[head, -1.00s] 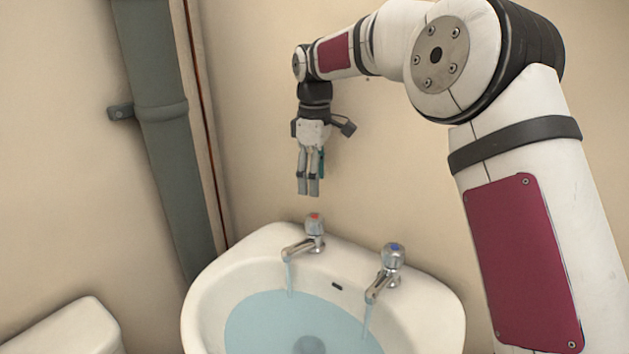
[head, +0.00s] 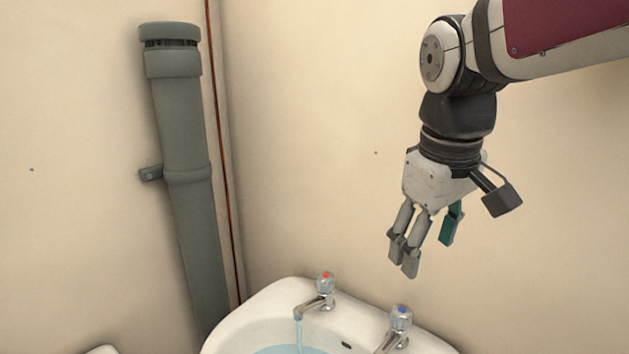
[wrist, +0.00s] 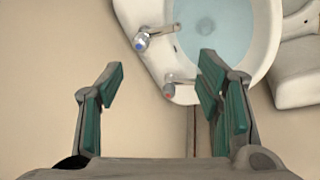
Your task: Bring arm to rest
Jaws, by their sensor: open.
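My gripper (head: 425,252) hangs from my arm with its fingers pointing down, above and behind the basin's right part in the head view. Its grey and green fingers stand apart and hold nothing. In the wrist view my gripper (wrist: 160,95) shows its fingers spread at left and right, with the wall and the basin beyond them. My forearm runs off the head view at the upper right.
The white basin (head: 262,316) holds water. Its red-marked tap (head: 318,297) is running. The blue-marked tap (head: 399,324) stands below my gripper. A grey pipe (head: 186,190) runs down the corner at left. The wall between pipe and arm is free.

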